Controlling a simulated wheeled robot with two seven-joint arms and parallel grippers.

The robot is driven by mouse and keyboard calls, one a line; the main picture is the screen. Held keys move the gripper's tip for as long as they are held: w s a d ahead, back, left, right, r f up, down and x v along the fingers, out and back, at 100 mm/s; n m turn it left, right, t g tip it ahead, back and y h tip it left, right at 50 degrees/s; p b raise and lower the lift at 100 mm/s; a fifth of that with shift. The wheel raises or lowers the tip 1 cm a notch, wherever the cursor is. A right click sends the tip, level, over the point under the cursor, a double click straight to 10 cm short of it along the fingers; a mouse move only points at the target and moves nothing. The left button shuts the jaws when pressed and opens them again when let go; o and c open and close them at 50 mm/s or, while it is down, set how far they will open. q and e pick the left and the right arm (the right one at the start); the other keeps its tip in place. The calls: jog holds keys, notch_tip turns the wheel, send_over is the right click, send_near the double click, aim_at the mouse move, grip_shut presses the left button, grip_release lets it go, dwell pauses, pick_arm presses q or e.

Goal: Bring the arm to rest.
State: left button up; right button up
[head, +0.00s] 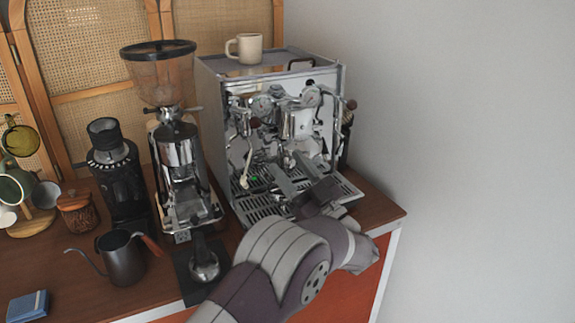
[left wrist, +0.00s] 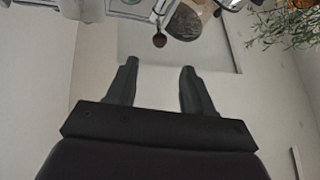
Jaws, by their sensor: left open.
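My left arm enters the head view from the bottom and bends up toward the espresso machine (head: 222,110). My left gripper (head: 288,170) is in front of the machine, below its group head (head: 297,123) and above its drip tray (head: 262,209). It is open, and nothing shows between its fingers. In the left wrist view the two dark fingers of the gripper (left wrist: 159,68) stand apart with a pale surface behind them. Whether the fingers touch the machine cannot be told. My right gripper is in neither view.
A grinder (head: 180,155) stands left of the machine, with a tamper (head: 204,265) in front. A kettle (head: 121,260) and a blue box (head: 27,306) are farther left. A cup (head: 248,48) sits on the machine. Open space lies to the right.

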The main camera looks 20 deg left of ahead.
pick_arm(q)
jog(key=w+d+f+m+t+h, duration=0.3)
jog(key=w+f+m+t+h, duration=0.3)
jog(key=w+h, duration=0.15)
jog(key=s+d+f+m+g+h+p, duration=0.1)
jog(key=d+f+m+g+h+p, duration=0.1)
jog(key=d+f+m+h, duration=0.8)
jog(key=s+a+f+g+h+p, duration=0.1)
jog(key=s+f+g+h, duration=0.25)
jog(key=s, duration=0.45)
jog(key=s+f+g+h+p, duration=0.1)
jog(key=s+f+g+h, duration=0.15)
jog(key=s+g, duration=0.4)
jog(key=s+a+r+g+p, duration=0.1)
jog(key=s+a+r, duration=0.1)
jog(key=s, duration=0.5)
jog(key=s+a+r+g+y+p, duration=0.1)
jog(key=s+a, duration=0.3)
jog(key=s, duration=0.4)
jog(key=shift+r+p, duration=0.35)
jog(key=shift+r, duration=0.1)
